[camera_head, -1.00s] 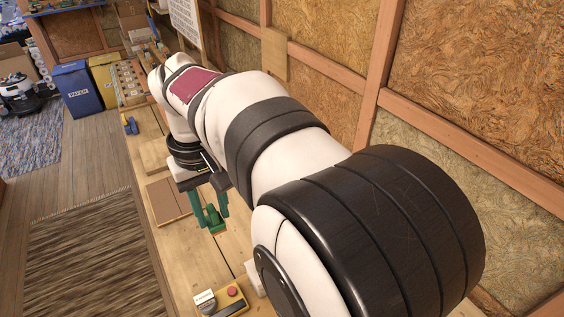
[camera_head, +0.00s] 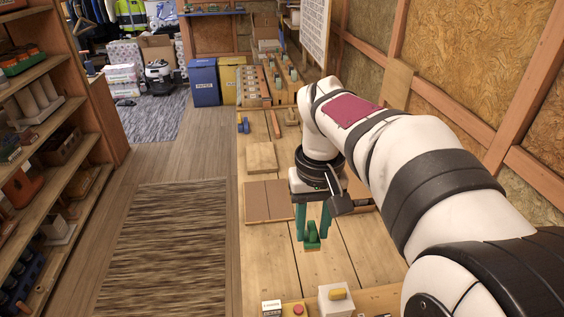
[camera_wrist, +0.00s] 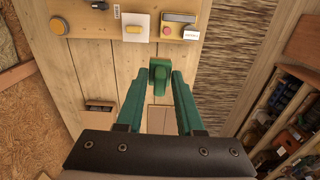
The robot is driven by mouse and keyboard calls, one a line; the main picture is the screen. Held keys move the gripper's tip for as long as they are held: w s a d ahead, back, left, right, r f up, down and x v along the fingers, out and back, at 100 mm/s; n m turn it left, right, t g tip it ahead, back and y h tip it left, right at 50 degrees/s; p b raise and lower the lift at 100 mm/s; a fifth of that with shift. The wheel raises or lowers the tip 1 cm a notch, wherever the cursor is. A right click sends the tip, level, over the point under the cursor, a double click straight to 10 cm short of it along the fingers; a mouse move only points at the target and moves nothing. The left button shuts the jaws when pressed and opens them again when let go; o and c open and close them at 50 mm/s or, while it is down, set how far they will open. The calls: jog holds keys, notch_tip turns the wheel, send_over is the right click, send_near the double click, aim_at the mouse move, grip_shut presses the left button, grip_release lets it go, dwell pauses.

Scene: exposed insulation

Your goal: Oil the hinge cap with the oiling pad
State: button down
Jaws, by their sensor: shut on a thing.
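My gripper (camera_head: 313,238), with long green fingers, is shut on a green block-like tool with a tan underside, which appears to be the oiling pad (camera_head: 312,233). It holds the pad over the bench, and the pad also shows between the fingertips in the wrist view (camera_wrist: 159,72). A white block with a yellow piece on top (camera_head: 338,295) stands at the near end of the bench, apart from the pad. It shows at the top of the wrist view (camera_wrist: 134,29). I cannot tell for sure whether the yellow piece is the hinge cap.
A red button (camera_head: 298,309) and a small white labelled box (camera_head: 271,307) sit beside the white block. A brown board (camera_head: 268,201) lies left of my gripper. The wooden bench (camera_head: 280,265) is clear below the gripper. The insulated wall (camera_head: 480,70) rises at right.

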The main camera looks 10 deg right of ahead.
jog(key=s+d+f+m, duration=0.3)
jog(key=s+d, duration=0.1)
jog(key=d, duration=0.4)
jog(key=s+d+f+m, duration=0.3)
jog(key=s+d, duration=0.1)
jog(key=d, duration=0.5)
jog(key=s+d+f+m, duration=0.3)
jog(key=s+d, duration=0.1)
jog(key=d, duration=0.4)
jog(key=shift+w+d+f, duration=0.1)
jog(key=shift+f, duration=3.5)
jog(key=shift+d+f, duration=0.1)
jog(key=shift+d+r, duration=0.3)
jog(key=shift+d, duration=0.5)
jog(key=shift+d+f, duration=0.3)
jog(key=shift+a, duration=1.15)
jog(key=shift+d, duration=2.9)
jog(key=shift+a, duration=2.95)
notch_tip(320, 180, up, 7)
